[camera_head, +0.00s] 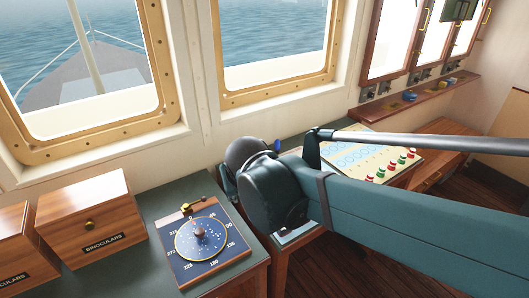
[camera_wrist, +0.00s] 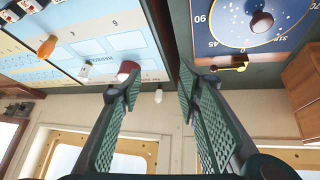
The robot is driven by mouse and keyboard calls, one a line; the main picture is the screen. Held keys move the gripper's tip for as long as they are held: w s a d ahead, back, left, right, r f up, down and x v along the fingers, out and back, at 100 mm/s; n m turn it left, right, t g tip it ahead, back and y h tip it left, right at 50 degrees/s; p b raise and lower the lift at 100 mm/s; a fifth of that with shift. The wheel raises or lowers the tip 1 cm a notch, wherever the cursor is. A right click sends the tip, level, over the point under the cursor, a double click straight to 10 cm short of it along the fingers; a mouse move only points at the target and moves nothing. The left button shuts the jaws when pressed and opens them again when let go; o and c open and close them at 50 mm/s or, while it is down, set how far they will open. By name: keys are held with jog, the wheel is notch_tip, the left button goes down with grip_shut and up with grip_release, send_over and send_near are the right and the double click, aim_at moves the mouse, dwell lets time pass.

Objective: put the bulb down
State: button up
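My gripper (camera_wrist: 158,80) shows in the wrist view with its two green-padded fingers spread and a clear gap between the tips. A small white rounded thing (camera_wrist: 158,97), which looks like a bulb, shows in that gap, with no visible contact with either finger. Its distance from the fingers is hard to tell. A dark red, pale-based piece (camera_wrist: 127,68) shows at the left fingertip, which partly covers it. In the camera_head view my arm hides my gripper, and no bulb can be made out for sure.
A light panel (camera_head: 348,155) with blue fields and red and green knobs lies right of the round compass-like dial board (camera_head: 208,246). A wooden BINOCULARS box (camera_head: 92,215) stands left of the dial. A ledge (camera_head: 415,101) with small coloured pieces runs along the wall.

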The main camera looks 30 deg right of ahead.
jog(key=w+d+f+m+h, duration=0.2)
jog(key=w+d, duration=0.3)
jog(key=w, duration=0.3)
jog(key=w+d+f+m+h, duration=0.3)
jog(key=w+d, duration=0.3)
jog(key=w, duration=0.2)
jog(key=w+d+f+m+g+h, duration=0.1)
jog(key=w+d+f+m+h, duration=0.1)
jog(key=w+d+m+h, duration=0.2)
jog(key=shift+w+d+f+m, duration=0.15)
jog(key=shift+w+d, duration=0.25)
jog(key=shift+w, duration=0.3)
jog(key=shift+w+d+f+m, duration=0.1)
jog(key=shift+w+d, duration=0.35)
jog(key=shift+w, duration=0.3)
jog(key=shift+w+d+f+m, duration=0.15)
jog(key=shift+w+d, duration=0.25)
jog(key=shift+w, duration=0.3)
jog(key=shift+w+d+f+m+h, duration=0.3)
jog(key=shift+w+d+f+h, duration=0.2)
jog(key=shift+w, duration=0.1)
jog(key=shift+b+x, duration=0.4)
jog(key=shift+x, duration=0.85)
jog(key=shift+f, duration=0.1)
jog(key=shift+b+x, duration=0.8)
jog(key=shift+x, duration=1.8)
jog(key=shift+s+f, duration=0.1)
jog(key=shift+s, duration=0.05)
